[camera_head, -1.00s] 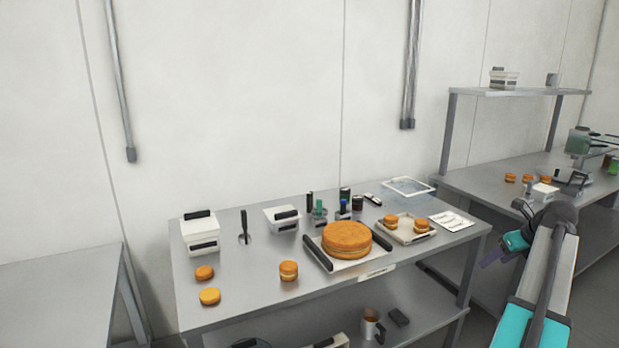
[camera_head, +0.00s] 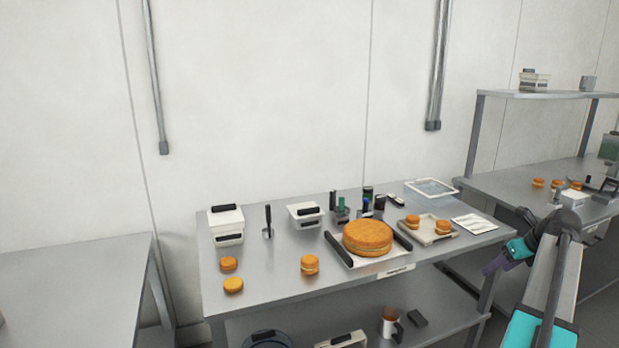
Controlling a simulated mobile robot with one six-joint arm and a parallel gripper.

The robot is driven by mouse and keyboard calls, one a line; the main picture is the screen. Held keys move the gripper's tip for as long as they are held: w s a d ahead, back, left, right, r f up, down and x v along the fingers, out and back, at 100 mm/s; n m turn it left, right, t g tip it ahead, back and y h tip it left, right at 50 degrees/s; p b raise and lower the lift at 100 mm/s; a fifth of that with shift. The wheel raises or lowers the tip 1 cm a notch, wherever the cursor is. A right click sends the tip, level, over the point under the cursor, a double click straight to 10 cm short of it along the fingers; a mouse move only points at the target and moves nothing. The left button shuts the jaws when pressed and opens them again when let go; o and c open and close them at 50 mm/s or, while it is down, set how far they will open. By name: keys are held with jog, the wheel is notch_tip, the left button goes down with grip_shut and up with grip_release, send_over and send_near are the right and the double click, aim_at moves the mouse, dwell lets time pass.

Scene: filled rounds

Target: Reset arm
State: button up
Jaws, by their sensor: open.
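My arm reaches up from the lower right of the head view, and my gripper (camera_head: 494,265) points left near the right end of the middle table. It holds nothing that I can see, and its fingers are small and dark here. The middle steel table (camera_head: 260,275) carries a large round orange cake (camera_head: 368,237) on a tray with dark handles. My gripper is apart from the cake and the other things on the table, to their right.
Several small filled rounds (camera_head: 310,265) lie on the table; two sit on a small tray (camera_head: 428,238). White boxes (camera_head: 227,225) stand at the left. A mug (camera_head: 391,326) is on the lower shelf. Other tables flank left (camera_head: 70,280) and right (camera_head: 500,182).

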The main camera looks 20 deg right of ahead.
jog(key=w+a+f+n+g+y, duration=0.1)
jog(key=w+a+f+n+y, duration=0.1)
jog(key=w+a+f, duration=0.65)
jog(key=w+a+f+n+g+y, duration=0.15)
jog(key=w+a+f, duration=0.35)
jog(key=a+f, duration=0.55)
jog(key=a+f+n+g+y, duration=0.1)
jog(key=a+f+n+g, duration=0.1)
jog(key=a+f, duration=0.8)
jog(key=a+f+n+g+y, duration=0.15)
jog(key=a+f, duration=0.45)
jog(key=a, duration=0.8)
jog(key=s+a+f+n+g+h, duration=0.1)
jog(key=s+a+f+n+g, duration=0.1)
jog(key=s+a+f+n, duration=0.45)
jog(key=s+a+f+n+g+h, duration=0.1)
jog(key=s+a+f+n+g, duration=0.15)
jog(key=s+a+f, duration=0.75)
jog(key=s+a+f+n+g+h, duration=0.1)
jog(key=s+a+n, duration=0.1)
jog(key=s+n, duration=0.6)
jog(key=s+a+f+n+h, duration=0.1)
jog(key=s+a+n+h, duration=0.1)
jog(key=s+n, duration=0.6)
jog(key=n, duration=0.5)
jog(key=shift+s+a+f+n+g+h, duration=0.15)
jog(key=shift+s+f+n+g+h, duration=0.15)
jog(key=shift+f+n+g, duration=0.1)
